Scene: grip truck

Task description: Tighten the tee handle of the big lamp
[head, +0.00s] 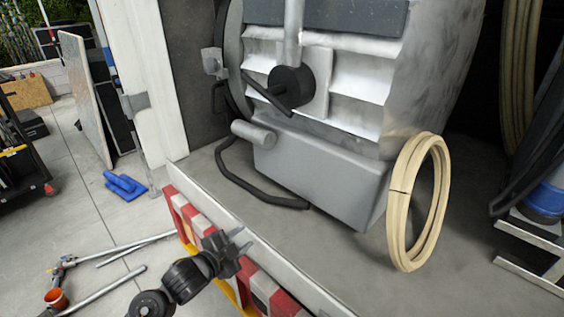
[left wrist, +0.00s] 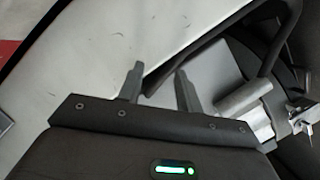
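The big lamp (head: 325,150), a large silver-grey housing with stepped ribs, stands on the truck bed in the head view. A black round hub (head: 291,86) with a slanted bar sits on its side, and a small silver fitting (head: 214,62) is at its left edge. I cannot tell for sure which is the tee handle. My left gripper (head: 243,247) is low, in front of the truck's edge, well apart from the lamp. In the left wrist view its two fingers (left wrist: 160,90) stand apart with nothing between them. My right gripper is not in view.
The truck bed's raised edge (head: 235,222) runs between my left gripper and the lamp. A coiled cream cable (head: 418,202) leans at the lamp's right. A black cable (head: 262,196) lies in front. Stands (head: 100,258) lie on the floor at left.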

